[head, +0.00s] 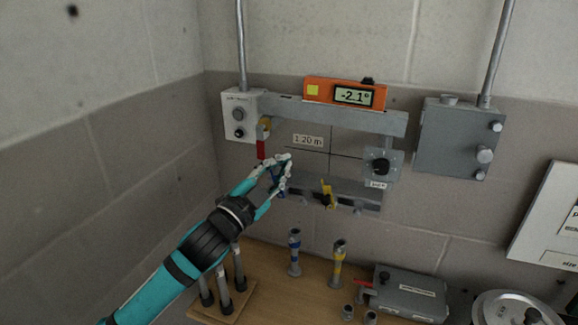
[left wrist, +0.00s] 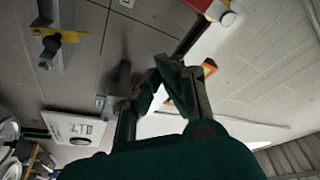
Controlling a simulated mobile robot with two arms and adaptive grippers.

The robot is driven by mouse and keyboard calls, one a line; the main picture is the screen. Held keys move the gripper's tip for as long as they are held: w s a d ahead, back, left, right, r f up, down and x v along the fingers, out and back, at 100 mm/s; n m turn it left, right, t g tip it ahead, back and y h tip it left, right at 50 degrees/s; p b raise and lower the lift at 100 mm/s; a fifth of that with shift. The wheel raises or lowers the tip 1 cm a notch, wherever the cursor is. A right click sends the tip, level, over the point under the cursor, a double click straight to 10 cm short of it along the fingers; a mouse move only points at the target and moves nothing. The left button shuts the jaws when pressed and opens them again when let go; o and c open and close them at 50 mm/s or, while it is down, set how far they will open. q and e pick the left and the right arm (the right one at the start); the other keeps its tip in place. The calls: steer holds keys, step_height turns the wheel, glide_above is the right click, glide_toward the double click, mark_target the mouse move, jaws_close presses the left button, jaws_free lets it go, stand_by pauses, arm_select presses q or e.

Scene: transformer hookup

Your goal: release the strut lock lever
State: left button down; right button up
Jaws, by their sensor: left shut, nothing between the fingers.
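In the left wrist view the fingertips (left wrist: 168,66) meet. A red-tipped white part (left wrist: 228,18) shows beyond them, upper right. My right gripper is not in view.
An orange digital level (head: 344,93) reading -2.1° sits on the bracket. A yellow clip (head: 327,194) and a black knob (head: 380,166) are to the right. Grey boxes flank the bracket. Below, a wooden bench (head: 260,287) holds upright posts and a grey case (head: 408,293).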

arm_select(q)
steer(key=s+a+b, duration=0.2)
steer(key=s+a, duration=0.2)
steer(key=a, duration=0.1)
steer(key=shift+s+f, duration=0.15)
steer(key=shift+s, duration=0.25)
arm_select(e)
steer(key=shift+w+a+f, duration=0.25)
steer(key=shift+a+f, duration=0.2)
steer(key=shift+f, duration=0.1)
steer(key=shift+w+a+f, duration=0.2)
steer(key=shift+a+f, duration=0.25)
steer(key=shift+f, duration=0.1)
